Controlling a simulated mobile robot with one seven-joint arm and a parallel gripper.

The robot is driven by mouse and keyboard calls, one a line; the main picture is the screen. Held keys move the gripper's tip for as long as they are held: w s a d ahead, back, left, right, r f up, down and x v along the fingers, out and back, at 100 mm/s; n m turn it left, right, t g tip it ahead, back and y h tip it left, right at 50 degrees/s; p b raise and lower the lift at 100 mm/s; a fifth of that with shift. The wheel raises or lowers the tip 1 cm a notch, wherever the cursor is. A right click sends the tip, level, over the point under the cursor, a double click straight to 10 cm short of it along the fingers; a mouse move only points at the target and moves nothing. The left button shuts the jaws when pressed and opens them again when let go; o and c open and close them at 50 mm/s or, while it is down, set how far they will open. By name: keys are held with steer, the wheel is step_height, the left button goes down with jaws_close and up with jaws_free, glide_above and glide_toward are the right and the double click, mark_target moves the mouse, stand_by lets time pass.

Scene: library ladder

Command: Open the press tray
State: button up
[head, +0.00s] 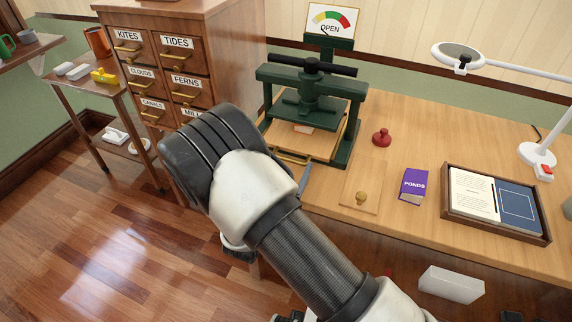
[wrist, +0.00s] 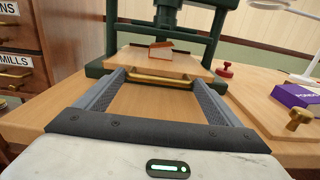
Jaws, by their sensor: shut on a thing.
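The green press (head: 312,95) stands on the wooden desk. Its wooden tray (head: 318,146) lies low between the posts, with its front edge toward me; it also shows in the wrist view (wrist: 128,60). A small reddish-brown block with pale edges (wrist: 160,50) lies on the tray under the press screw. A brass bar handle (wrist: 158,80) runs along the tray's front. In the head view my wrist partly hides the gripper and the tray's front left.
A red knobbed stamp (head: 381,138), a board with a brass knob (head: 361,198) and a purple book (head: 413,186) lie right of the press. A tray of papers (head: 547,236) and a magnifier lamp (head: 459,56) are farther right. A drawer cabinet (head: 190,20) stands close on the left.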

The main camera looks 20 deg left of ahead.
steer(key=s+a, duration=0.1)
steer(key=s, duration=1.5)
steer(key=shift+s+a+f, duration=0.15)
steer(key=shift+s, duration=0.25)
steer(key=o, duration=1.3)
steer(key=shift+s, duration=0.15)
steer(key=shift+o, duration=0.2)
steer(key=s+a, duration=0.1)
steer(key=s, duration=1.6)
steer(key=shift+s+a+p, duration=0.2)
steer(key=shift+p, duration=0.15)
